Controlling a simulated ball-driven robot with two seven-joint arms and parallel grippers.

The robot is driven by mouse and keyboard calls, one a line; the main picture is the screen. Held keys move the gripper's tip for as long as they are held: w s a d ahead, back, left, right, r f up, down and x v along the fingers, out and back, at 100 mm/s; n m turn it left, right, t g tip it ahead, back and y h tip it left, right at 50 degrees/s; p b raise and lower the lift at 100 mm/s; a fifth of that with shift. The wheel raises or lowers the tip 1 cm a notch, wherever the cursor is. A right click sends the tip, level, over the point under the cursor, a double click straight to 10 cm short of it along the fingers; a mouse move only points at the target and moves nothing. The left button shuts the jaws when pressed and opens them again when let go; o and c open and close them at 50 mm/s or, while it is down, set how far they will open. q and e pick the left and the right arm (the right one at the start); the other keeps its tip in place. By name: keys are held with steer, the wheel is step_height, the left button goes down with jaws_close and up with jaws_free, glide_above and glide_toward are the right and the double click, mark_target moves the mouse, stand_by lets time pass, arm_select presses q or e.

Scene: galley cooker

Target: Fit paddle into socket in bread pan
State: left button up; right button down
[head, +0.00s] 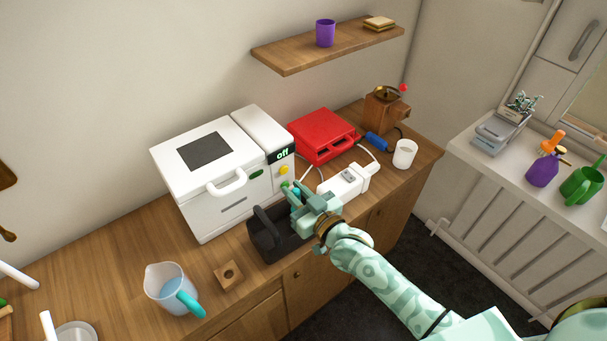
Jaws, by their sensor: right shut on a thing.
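The dark grey bread pan (268,242) stands on the wooden counter in front of the white bread machine, with its handle raised at the left. My right gripper (293,190) is above the pan's right part, its fingers pointing up and left in the picture. It is shut on a small teal piece (297,191), which seems to be the paddle; the fingers hide most of it. The socket inside the pan is hidden from this view. My left gripper is not in view.
The white bread machine (205,178) reads "off". A wooden block with a hole (229,276) and a measuring jug (168,286) stand left of the pan. A white appliance (346,182), red appliance (323,137), white cup (404,153) and grinder (383,110) stand to the right.

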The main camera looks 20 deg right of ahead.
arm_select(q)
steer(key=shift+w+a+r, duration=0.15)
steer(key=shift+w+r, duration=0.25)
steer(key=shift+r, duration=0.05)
arm_select(e)
steer(key=shift+w+d+f, duration=0.15)
steer(key=shift+w+d, duration=0.25)
steer(key=shift+w, duration=0.2)
steer(key=shift+w+d+f, duration=0.15)
steer(key=shift+w+d, duration=0.2)
steer(key=shift+w, duration=0.25)
arm_select(q)
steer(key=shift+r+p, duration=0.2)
steer(key=shift+p, duration=0.2)
arm_select(e)
steer(key=shift+h, duration=0.3)
